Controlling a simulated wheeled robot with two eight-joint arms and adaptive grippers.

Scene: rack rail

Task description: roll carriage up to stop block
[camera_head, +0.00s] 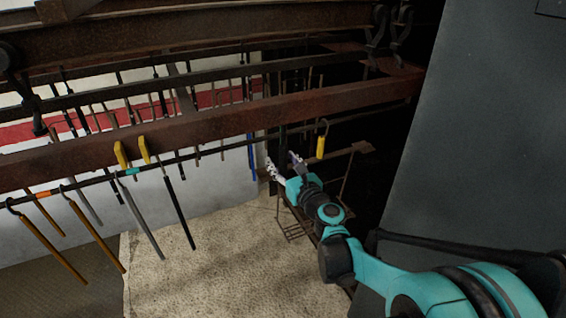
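A thin dark rail (215,147) runs across the rack below a rusty brown beam (200,120). Hooks with long rods hang from it at the left. One yellow hook piece (320,147) hangs alone at the right; two more yellow pieces (122,155) (144,149) sit at the left. I cannot tell for certain which part is the carriage or the stop block. My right gripper (282,160) is below the beam, left of the lone yellow piece. Its two fingers are apart, with nothing clearly between them. My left gripper is not in view.
An orange band (43,194) and a teal band (133,171) mark the rail. A blue rod (251,157) hangs just left of my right gripper. A dark wire stand (291,222) is below it. A large grey panel (490,140) closes off the right side.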

